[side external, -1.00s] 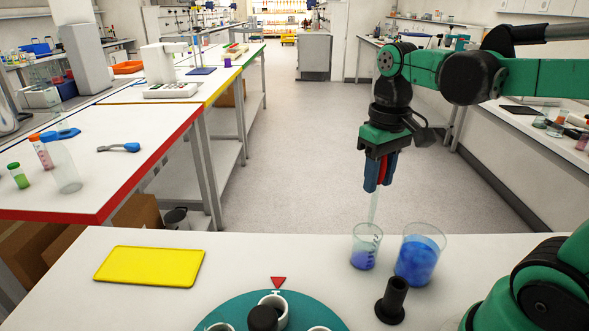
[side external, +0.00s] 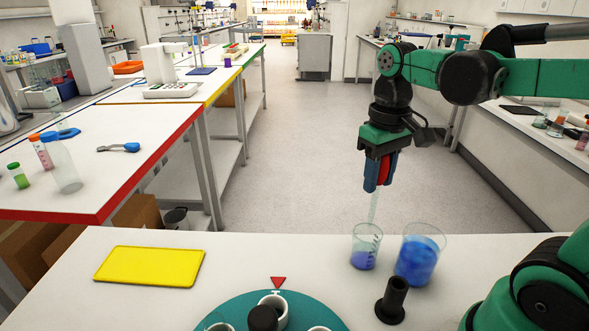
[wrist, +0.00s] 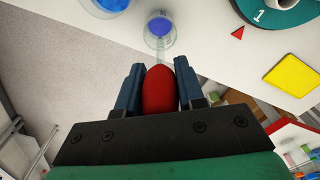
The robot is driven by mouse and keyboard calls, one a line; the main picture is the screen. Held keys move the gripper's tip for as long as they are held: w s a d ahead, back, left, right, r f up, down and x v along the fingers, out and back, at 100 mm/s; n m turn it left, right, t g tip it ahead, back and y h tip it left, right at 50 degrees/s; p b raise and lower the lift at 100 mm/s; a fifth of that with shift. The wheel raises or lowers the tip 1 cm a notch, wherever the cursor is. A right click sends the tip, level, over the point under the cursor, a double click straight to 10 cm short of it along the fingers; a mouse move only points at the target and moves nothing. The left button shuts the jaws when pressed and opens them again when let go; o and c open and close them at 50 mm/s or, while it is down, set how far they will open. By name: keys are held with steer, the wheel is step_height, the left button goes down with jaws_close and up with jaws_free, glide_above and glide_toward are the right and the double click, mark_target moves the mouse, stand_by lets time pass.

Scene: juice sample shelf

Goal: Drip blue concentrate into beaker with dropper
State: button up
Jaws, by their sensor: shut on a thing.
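My gripper (side external: 379,186) is shut on the dropper, with its red bulb (wrist: 159,92) squeezed between the two blue fingers. The dropper's clear stem (side external: 373,208) points down, nearly upright, over the smaller beaker (side external: 366,238). The tip is at about the rim; I cannot tell whether it is inside. The smaller beaker holds a little blue-violet liquid at its bottom and also shows in the wrist view (wrist: 160,38). A larger beaker (side external: 423,252) with deeper blue liquid stands close to its right, and part of it shows in the wrist view (wrist: 108,5).
A black holder (side external: 393,302) stands in front of the beakers. A teal round rack (side external: 235,312) with white cups and a black-capped item sits at the front. A red triangle mark (side external: 278,282) is behind it. A yellow plate (side external: 150,266) lies left. The white table between is clear.

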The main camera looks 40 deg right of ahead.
steer(key=shift+r, duration=1.95)
steer(key=s+d+r, duration=0.1)
steer(key=s+d, duration=0.3)
steer(key=s, duration=0.4)
step_height(320, 180, down, 12)
steer(key=shift+f, duration=0.1)
